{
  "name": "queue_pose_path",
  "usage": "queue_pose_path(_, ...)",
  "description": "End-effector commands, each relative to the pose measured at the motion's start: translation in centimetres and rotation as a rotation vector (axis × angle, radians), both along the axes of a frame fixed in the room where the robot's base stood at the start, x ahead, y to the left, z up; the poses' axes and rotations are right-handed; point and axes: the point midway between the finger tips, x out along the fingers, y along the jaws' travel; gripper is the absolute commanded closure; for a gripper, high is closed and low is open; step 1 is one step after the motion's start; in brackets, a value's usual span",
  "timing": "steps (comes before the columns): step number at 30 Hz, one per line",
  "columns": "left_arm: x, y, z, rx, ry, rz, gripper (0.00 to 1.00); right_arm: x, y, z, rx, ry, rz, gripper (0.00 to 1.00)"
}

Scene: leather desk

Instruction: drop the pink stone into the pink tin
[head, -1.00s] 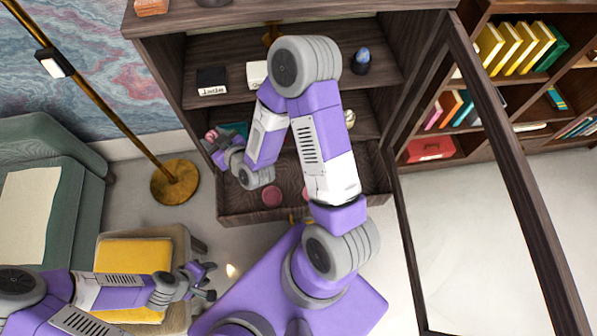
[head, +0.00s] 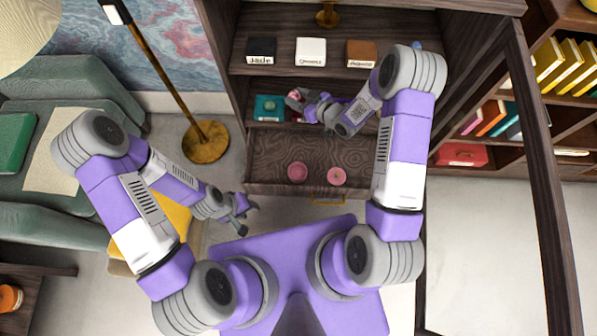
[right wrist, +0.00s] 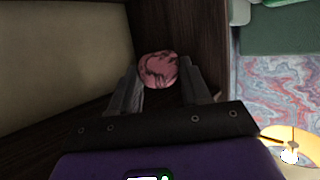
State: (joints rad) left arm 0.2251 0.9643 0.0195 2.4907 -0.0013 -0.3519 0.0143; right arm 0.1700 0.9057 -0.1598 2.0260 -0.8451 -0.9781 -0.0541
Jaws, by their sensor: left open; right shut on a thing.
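My right gripper (head: 304,107) is shut on the pink stone (head: 294,97), a rounded pink piece with dark veins. The stone (right wrist: 158,69) also shows between the fingers in the right wrist view. Two round pink things, one at left (head: 297,172) and one at right (head: 337,176), sit low at the cabinet's front, below the held stone in the head view. I cannot tell which is the pink tin's body or whether one is a lid. My left gripper (head: 241,216) is open and empty, left of the cabinet's lower front.
A teal box (head: 268,114) with a green stone stands left of my right gripper. Black (head: 261,50), white (head: 311,52) and brown (head: 361,54) labelled boxes stand on the shelf above. An open door frame (head: 530,150) is at right, a floor lamp (head: 205,142) at left.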

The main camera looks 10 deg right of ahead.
Motion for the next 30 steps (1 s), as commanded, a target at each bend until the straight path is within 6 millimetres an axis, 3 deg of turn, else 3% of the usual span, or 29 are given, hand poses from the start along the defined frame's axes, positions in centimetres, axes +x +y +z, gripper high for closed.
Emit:
queue_pose_path(5,0.0,0.0,0.9,0.000,0.000,0.000,0.57,-2.0,1.3,-4.4,-0.001,0.005,0.277,0.86)
queue_pose_path(12,0.0,0.0,1.8,0.000,0.000,0.000,0.57,-8.2,1.3,-11.7,0.005,0.006,0.698,0.86)
queue_pose_path(15,0.0,0.0,2.0,0.000,0.000,0.000,0.57,-10.6,0.8,-13.8,0.006,0.005,0.831,0.86)
queue_pose_path(21,0.0,0.0,2.2,0.000,0.000,0.000,0.57,-12.9,0.0,-15.9,0.005,-0.001,0.959,0.86)
queue_pose_path(30,0.0,0.0,0.6,0.000,0.000,0.000,0.57,-13.2,-0.1,-18.1,0.005,-0.001,0.971,0.86)
